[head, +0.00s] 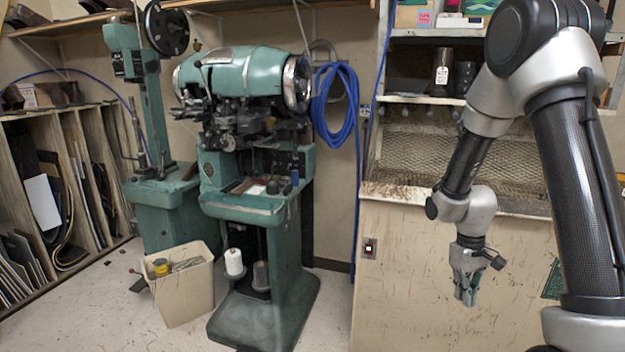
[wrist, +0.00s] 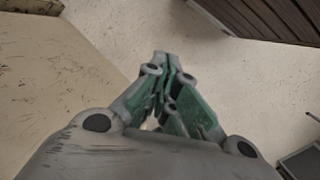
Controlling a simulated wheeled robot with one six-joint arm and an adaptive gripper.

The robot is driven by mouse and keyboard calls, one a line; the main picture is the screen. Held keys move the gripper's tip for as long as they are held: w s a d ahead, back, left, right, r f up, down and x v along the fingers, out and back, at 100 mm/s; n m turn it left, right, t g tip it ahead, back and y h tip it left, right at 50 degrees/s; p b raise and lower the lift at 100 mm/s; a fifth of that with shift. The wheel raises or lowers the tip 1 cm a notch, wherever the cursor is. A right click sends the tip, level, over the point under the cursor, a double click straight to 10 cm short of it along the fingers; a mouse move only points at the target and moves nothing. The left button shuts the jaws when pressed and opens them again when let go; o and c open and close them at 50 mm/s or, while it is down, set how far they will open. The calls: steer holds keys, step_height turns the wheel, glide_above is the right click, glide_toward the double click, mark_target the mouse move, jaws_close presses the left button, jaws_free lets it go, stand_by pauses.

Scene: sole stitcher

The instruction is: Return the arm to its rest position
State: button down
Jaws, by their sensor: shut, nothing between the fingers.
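My gripper (head: 466,293) hangs at the end of my arm in the right part of the head view, pointing down, in front of the pale cabinet panel. It is shut and empty. In the wrist view its green fingers (wrist: 164,62) meet at the tips, with only bare floor beyond them. My arm is bent, with its upper link rising at the right and the forearm sloping down to the left.
A green sole stitcher (head: 245,75) stands left of centre, apart from my gripper. A beige bin (head: 185,295) is on the floor beside it. A blue hose (head: 337,105) hangs on the wall. A wooden rack (head: 95,165) stands at far left. The floor (wrist: 250,75) below my gripper looks clear.

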steer(key=s+r+m+t, duration=0.1)
steer(key=s+r+t, duration=0.1)
steer(key=s+r, duration=0.4)
steer(key=s+a+r+m+t, duration=0.1)
steer(key=s+r+t, duration=0.1)
steer(key=s+r, duration=0.5)
steer(key=s+a+r+m+t, duration=0.1)
steer(key=s+r, duration=0.5)
steer(key=r, duration=0.9)
steer(key=shift+s+t+y, duration=0.25)
steer(key=shift+t+y, duration=0.15)
steer(key=shift+d, duration=0.1)
